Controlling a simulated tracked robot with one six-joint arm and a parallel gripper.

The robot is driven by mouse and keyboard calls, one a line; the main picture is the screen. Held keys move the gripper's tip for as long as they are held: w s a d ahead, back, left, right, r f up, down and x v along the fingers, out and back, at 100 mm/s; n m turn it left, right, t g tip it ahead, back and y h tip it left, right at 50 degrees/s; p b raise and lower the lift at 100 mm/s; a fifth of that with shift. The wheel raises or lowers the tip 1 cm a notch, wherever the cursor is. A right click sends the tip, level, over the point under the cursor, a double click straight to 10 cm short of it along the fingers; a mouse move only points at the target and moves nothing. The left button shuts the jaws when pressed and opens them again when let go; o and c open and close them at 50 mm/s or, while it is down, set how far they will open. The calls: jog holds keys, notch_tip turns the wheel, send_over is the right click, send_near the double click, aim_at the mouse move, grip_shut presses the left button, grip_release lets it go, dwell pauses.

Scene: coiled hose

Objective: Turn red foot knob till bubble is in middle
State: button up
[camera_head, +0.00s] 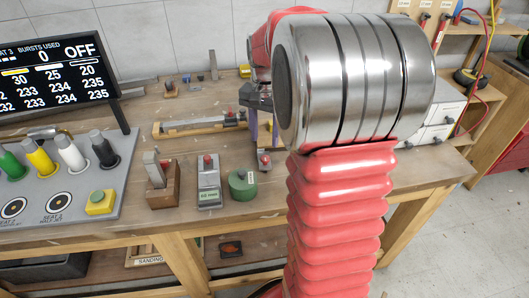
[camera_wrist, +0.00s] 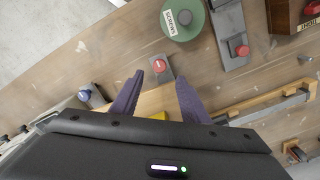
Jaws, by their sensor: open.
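A small grey block with a red knob (camera_wrist: 159,65) lies on the bench, between and just beyond my fingertips in the wrist view. The red knob also shows in the head view (camera_head: 264,158), below my fingers. My gripper (camera_wrist: 160,80) has its two purple fingers apart with nothing between them; they also show in the head view (camera_head: 263,137), partly behind my arm. A larger grey block (camera_head: 208,188) with another red knob (camera_wrist: 238,50) stands beside it. I cannot make out a bubble in either view.
A green round labelled piece (camera_head: 242,184) sits close to the small block. A wooden block (camera_head: 162,183) stands left of it, and a long bar on a wooden base (camera_head: 200,124) lies behind. A control panel (camera_head: 60,190) and score display (camera_head: 58,72) are at left.

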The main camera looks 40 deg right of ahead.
aim_at(264, 157)
notch_tip(264, 157, down, 7)
jog(key=shift+f, duration=0.1)
dwell(0.3)
jog(key=shift+c, duration=0.5)
jog(key=shift+a, duration=0.1)
grip_shut()
